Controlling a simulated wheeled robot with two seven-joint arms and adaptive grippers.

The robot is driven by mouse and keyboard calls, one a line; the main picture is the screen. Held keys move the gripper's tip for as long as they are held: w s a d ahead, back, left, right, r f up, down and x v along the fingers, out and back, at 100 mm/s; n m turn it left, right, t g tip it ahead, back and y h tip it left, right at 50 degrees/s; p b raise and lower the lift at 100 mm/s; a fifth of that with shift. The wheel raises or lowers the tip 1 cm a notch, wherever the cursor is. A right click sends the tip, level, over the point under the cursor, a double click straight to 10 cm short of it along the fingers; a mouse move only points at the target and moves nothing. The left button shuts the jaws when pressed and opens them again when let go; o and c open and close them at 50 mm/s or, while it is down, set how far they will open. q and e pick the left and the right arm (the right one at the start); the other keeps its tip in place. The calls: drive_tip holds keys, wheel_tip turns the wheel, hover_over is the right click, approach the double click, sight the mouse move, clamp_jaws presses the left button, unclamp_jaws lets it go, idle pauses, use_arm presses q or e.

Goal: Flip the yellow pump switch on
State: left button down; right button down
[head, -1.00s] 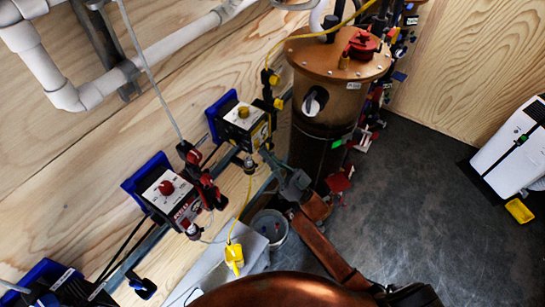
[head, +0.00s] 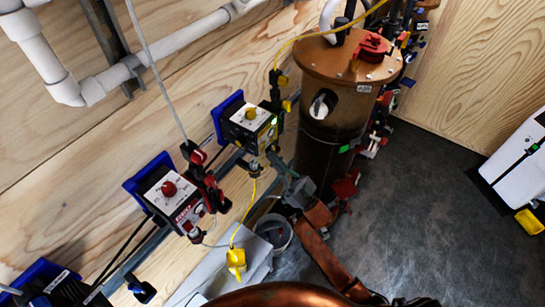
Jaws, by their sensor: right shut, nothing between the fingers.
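The yellow pump (head: 246,122) is a dark box with a pale top, a yellow knob and a yellow label on its side. It hangs on a blue bracket on the wooden wall, left of the large brown tank. A small green spot shows on its right side. The switch itself is too small to make out. My right gripper (head: 274,163) is shut and empty, just below and right of the pump. Its thin dark fingers point up toward the pump's lower side, and I cannot tell whether they touch it. My left gripper is not in view.
A red-knobbed pump (head: 172,197) hangs lower left on the same rail. The brown tank (head: 335,95) stands close to my right arm. A yellow connector (head: 236,260) hangs on a yellow cable near a grey bucket (head: 274,232). The dark floor at right (head: 420,210) is clear.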

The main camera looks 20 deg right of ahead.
use_arm(q)
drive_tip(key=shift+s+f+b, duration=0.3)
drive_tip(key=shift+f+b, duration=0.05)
drive_tip(key=shift+b, duration=0.1)
use_arm(e)
drive_tip(key=v, duration=1.1)
drive_tip(key=shift+s+f, duration=0.2)
drive_tip(key=shift+f, duration=0.15)
drive_tip(key=shift+d+f, duration=0.1)
drive_tip(key=shift+d, duration=0.05)
